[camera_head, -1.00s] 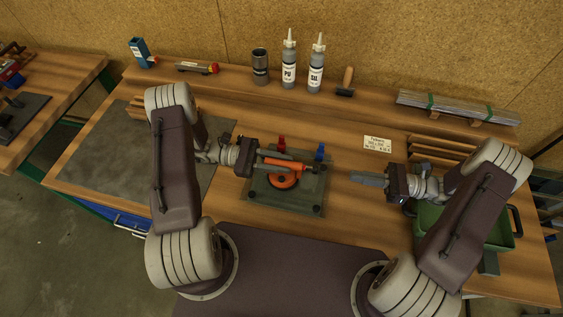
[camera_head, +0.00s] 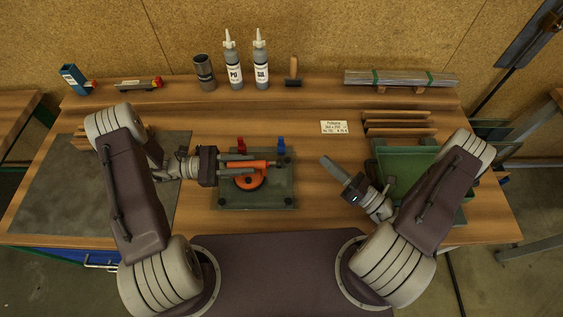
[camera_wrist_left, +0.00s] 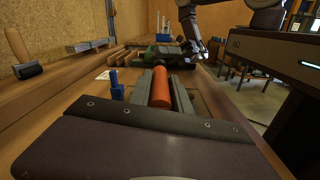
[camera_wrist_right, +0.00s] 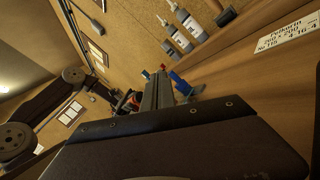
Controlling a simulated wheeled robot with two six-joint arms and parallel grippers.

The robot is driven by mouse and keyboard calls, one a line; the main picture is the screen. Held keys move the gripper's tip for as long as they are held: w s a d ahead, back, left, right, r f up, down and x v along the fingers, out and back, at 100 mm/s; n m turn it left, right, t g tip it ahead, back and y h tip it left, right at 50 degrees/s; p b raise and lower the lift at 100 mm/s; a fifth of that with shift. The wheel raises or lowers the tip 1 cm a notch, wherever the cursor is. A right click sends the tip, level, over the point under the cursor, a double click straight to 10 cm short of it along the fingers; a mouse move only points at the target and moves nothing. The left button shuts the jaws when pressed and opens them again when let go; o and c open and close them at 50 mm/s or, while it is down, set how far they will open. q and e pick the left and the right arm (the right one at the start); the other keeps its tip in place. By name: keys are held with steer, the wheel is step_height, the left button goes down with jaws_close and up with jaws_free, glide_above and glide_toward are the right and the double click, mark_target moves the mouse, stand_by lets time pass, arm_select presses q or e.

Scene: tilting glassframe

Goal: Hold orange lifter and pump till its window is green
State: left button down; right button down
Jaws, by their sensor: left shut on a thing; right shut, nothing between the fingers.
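The orange lifter (camera_head: 248,182) has a round pad and a tube-like handle. It lies on a grey-green plate (camera_head: 283,192) on the bench. My left gripper (camera_head: 252,164) reaches in from the left and is shut on the handle. In the left wrist view the orange handle (camera_wrist_left: 161,85) sits between the two fingers. My right gripper (camera_head: 326,162) is shut and empty, to the right of the plate and apart from the lifter. Its fingers (camera_wrist_right: 157,82) point toward the plate in the right wrist view. The lifter's window and its colour cannot be made out.
A red clamp (camera_head: 241,144) and a blue clamp (camera_head: 281,146) stand at the plate's back edge. A paper label (camera_head: 334,127) lies behind right. A green bin (camera_head: 400,160) is near my right arm.

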mark_target(279, 164)
steer(key=shift+a+f+m, duration=0.15)
steer(key=shift+f+m, duration=0.15)
steer(key=shift+a, duration=4.4)
steer(key=shift+a, duration=0.4)
steer(key=shift+d, duration=0.4)
